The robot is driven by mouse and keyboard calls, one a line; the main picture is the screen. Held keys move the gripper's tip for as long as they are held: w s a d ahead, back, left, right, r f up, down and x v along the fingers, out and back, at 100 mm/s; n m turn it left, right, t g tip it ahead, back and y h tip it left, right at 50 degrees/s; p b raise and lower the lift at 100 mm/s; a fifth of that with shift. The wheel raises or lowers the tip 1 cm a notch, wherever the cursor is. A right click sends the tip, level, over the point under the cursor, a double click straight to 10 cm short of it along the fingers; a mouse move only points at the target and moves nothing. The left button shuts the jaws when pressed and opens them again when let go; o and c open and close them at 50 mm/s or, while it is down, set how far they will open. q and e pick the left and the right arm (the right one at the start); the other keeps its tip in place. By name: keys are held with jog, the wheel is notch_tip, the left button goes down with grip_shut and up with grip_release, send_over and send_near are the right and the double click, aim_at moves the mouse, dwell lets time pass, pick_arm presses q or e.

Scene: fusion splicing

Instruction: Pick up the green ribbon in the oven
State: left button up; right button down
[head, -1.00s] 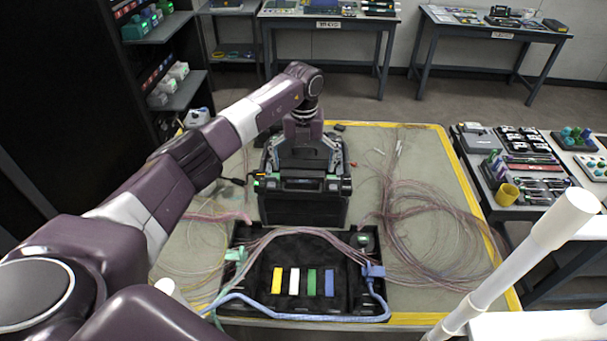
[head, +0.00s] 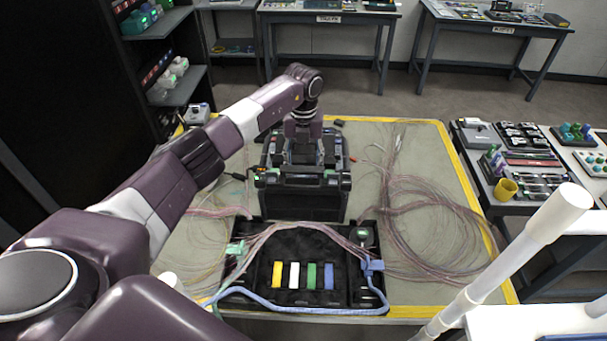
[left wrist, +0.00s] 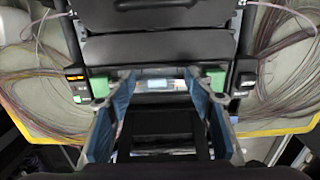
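The black splicing machine (head: 303,205) stands on the work table. My left gripper (head: 303,158) points down over it, its fingers apart with a gap between them. In the left wrist view the blue-padded fingers (left wrist: 160,100) straddle a small bright panel or slot (left wrist: 160,84). A green block (left wrist: 99,85) shows by the left finger and another green block (left wrist: 213,80) by the right one. I cannot tell whether these belong to a ribbon. No green ribbon shows clearly in the oven. A green strip (head: 312,276) lies in the tray in front. My right gripper is not in view.
The black tray (head: 262,298) in front holds yellow, white, green and blue strips, with a blue cable along its front. Loose fibre bundles (head: 425,210) spread on both sides. A white pole (head: 535,240) stands at the right. A side table (head: 480,135) holds tools.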

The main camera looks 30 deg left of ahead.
pick_arm(q)
jog(key=shift+s+f, duration=0.3)
jog(key=shift+f, duration=0.1)
jog(key=c, duration=0.5)
jog(key=shift+c, duration=0.3)
jog(key=shift+r, duration=0.1)
